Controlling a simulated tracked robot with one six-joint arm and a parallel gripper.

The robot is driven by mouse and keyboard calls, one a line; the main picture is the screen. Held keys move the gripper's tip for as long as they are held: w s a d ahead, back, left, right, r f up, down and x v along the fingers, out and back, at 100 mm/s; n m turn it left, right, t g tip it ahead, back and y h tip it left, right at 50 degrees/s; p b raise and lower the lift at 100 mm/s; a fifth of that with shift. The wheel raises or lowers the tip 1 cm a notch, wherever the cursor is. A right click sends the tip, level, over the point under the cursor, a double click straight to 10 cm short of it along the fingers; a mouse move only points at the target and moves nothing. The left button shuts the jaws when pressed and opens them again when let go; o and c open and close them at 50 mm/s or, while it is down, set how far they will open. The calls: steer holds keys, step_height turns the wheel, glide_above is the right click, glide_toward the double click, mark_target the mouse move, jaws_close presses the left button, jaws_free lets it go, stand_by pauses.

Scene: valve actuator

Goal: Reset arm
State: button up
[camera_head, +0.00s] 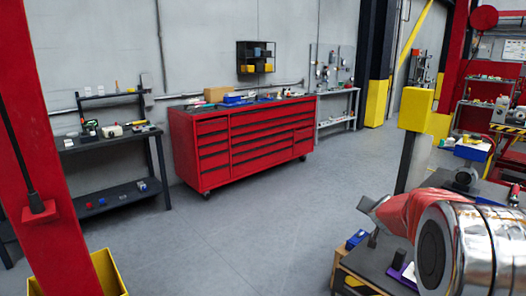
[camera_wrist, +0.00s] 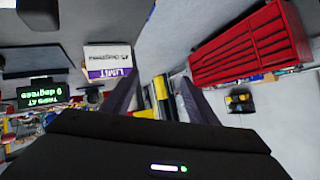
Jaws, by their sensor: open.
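My gripper (camera_wrist: 159,80) shows in the wrist view, with its two dark fingers spread apart and nothing between them. In the head view, a chrome and red arm link of mine fills the lower right; the fingers cannot be made out there. The wrist view is turned over. It shows a white and purple box (camera_wrist: 108,60) with the word LIMIT, and a black sign with green letters (camera_wrist: 42,93), both beyond the fingers and not touched.
A red tool cabinet (camera_head: 243,145) stands against the wall and also shows in the wrist view (camera_wrist: 250,45). A dark shelf table (camera_head: 110,140) is at left. A red post (camera_head: 55,150) and a yellow post (camera_head: 413,115) stand nearer. The grey floor (camera_head: 230,230) is clear in the middle.

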steer(key=s+a+f+n+g+y, duration=0.1)
steer(key=s+a+n+g+y, duration=0.3)
steer(key=s+a, duration=1.3)
steer(key=s+a+r+n, duration=0.2)
steer(key=s, duration=1.2)
steer(key=s+a+r+n+g, duration=0.1)
steer(key=s+a+n, duration=0.1)
steer(key=s, duration=1.2)
steer(key=shift+s+a+r+g, duration=0.15)
steer(key=shift+a+r+g, duration=0.15)
steer(key=shift+r, duration=0.1)
steer(key=shift+d, duration=0.1)
